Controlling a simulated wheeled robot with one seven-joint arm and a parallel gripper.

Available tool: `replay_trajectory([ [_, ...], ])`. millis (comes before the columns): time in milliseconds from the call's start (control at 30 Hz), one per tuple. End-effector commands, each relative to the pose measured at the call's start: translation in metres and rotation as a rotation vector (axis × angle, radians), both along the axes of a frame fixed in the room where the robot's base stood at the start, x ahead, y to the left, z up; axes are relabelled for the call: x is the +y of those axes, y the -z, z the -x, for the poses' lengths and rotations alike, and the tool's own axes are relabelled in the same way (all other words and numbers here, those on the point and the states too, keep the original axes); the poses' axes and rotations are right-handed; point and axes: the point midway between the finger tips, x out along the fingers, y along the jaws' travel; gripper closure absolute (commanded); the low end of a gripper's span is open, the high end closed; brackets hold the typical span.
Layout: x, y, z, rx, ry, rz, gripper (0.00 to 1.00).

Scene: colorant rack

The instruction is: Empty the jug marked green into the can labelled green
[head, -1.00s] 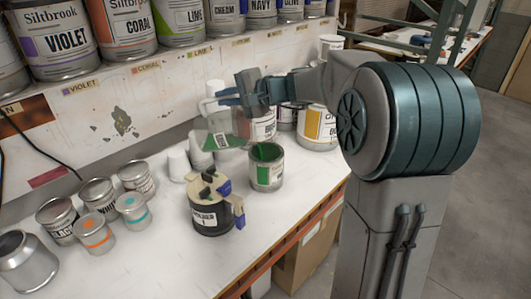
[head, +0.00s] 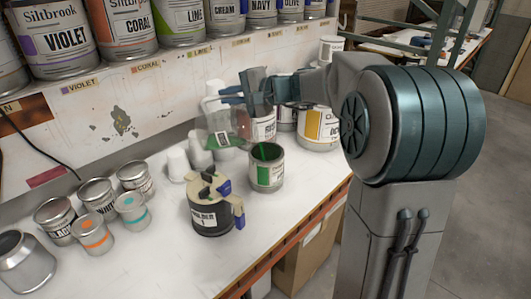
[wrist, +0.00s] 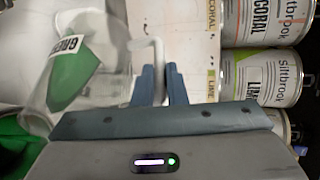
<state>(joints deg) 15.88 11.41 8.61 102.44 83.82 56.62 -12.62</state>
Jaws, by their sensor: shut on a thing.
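The clear jug (head: 219,121) is held at my gripper (head: 236,94), above the bench and left of the open can (head: 266,176). It has a small white label and green liquid low inside. In the wrist view the jug (wrist: 105,75) shows the label "GREEN" and green liquid, and my gripper (wrist: 160,85) is shut on its white handle. The can stands upright on the bench, with a green patch on its side and green inside. The jug's mouth is not clearly seen.
A black pot with a cream lid and blue clamps (head: 212,210) stands in front of the can. White cups (head: 178,165) are behind it, small tins (head: 95,232) at left. Labelled cans (head: 318,128) stand behind the can, and more (head: 125,25) line the shelf.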

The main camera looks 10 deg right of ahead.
Motion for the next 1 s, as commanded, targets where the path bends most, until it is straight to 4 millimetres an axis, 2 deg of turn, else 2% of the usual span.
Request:
replay_trajectory([
  [1000,-0.009,-0.0029,0.0019,-0.01,0.001,-0.036,1.0],
])
